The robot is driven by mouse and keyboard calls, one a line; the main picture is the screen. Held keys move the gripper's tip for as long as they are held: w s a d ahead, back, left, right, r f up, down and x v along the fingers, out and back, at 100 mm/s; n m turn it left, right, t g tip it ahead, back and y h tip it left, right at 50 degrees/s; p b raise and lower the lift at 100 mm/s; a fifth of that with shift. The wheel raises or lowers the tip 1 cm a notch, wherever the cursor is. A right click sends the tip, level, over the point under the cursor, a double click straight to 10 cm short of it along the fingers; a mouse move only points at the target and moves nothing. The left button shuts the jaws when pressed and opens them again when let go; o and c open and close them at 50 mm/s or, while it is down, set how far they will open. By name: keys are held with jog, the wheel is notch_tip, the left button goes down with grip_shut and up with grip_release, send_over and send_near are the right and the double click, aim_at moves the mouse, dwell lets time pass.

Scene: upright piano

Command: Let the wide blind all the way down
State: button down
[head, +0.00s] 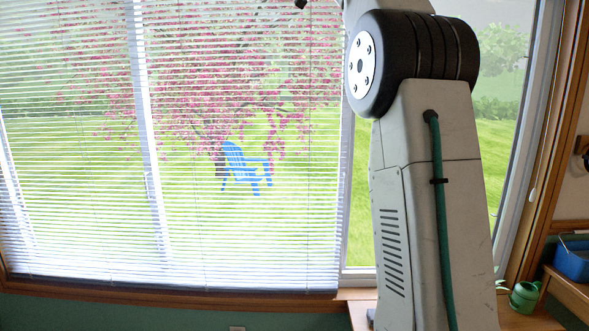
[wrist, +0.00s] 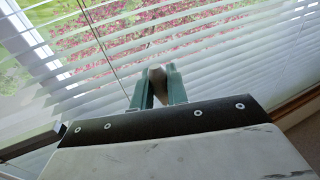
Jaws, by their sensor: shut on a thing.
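The wide blind (head: 70,215) hangs over the large window in the head view. Its slats are tilted open, and the garden shows between them. Its bottom edge (head: 180,287) appears level with the wooden sill; I cannot tell whether it touches. In the wrist view the slats (wrist: 220,75) lie just beyond my gripper (wrist: 158,88). Its two green fingers are shut on a small grey-brown piece (wrist: 157,80), probably a cord end. A thin cord (wrist: 105,58) runs down toward the fingers. My fingers cannot be made out in the head view.
My arm covers much of the uncovered right window pane (head: 500,130). A green watering can (head: 524,297) stands on the wooden ledge (head: 545,322) at lower right. A blue container (head: 573,262) sits on a wooden shelf at the right edge. A blue chair (head: 243,168) is outside.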

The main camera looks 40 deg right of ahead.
jog(key=shift+w+f, duration=0.1)
jog(key=c, duration=1.2)
grip_release()
jog(key=shift+c, duration=0.2)
jog(key=shift+v, duration=2.55)
